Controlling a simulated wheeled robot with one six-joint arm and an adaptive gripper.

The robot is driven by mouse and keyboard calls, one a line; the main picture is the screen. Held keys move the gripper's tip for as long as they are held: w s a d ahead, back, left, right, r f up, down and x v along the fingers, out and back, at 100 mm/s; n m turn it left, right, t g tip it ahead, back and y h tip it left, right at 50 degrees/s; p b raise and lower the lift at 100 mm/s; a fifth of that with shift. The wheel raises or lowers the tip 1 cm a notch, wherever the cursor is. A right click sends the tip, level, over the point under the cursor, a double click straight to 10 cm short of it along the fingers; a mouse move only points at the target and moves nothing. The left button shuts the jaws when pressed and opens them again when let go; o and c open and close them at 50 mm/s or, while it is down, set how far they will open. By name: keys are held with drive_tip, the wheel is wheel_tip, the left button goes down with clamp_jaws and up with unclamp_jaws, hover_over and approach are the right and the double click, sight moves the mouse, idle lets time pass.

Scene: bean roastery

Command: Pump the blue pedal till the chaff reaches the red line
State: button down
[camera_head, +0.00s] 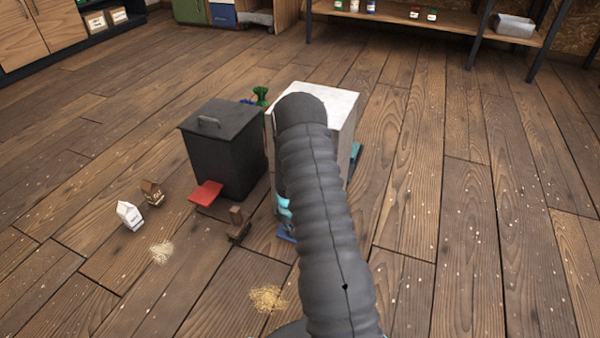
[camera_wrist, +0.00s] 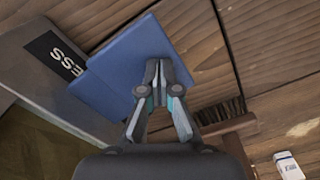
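The blue pedal (camera_head: 287,237) is low at the front of a pale-topped box (camera_head: 338,103), mostly behind my arm in the head view. In the wrist view the blue pedal (camera_wrist: 112,62) lies flat beside the box wall (camera_wrist: 45,70), whose black label shows the letters "ESS". My gripper (camera_wrist: 157,72) has its fingertips together over the pedal, with nothing seen between them. I cannot tell whether they touch it. In the head view only a turquoise bit of my gripper (camera_head: 283,204) shows. No red line or chaff level is visible.
A black lidded bin (camera_head: 222,150) with a red pedal (camera_head: 206,192) stands left of the box. A wooden brush (camera_head: 238,225), a brown carton (camera_head: 152,191), a white carton (camera_head: 129,215) and loose piles (camera_head: 266,298) lie nearby. Floor to the right is clear.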

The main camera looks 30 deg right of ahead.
drive_tip(key=shift+s+f, duration=0.1)
drive_tip(key=shift+f, duration=0.15)
wheel_tip(320, 180, up, 9)
drive_tip(key=p, duration=0.5)
idle(0.3)
idle(0.5)
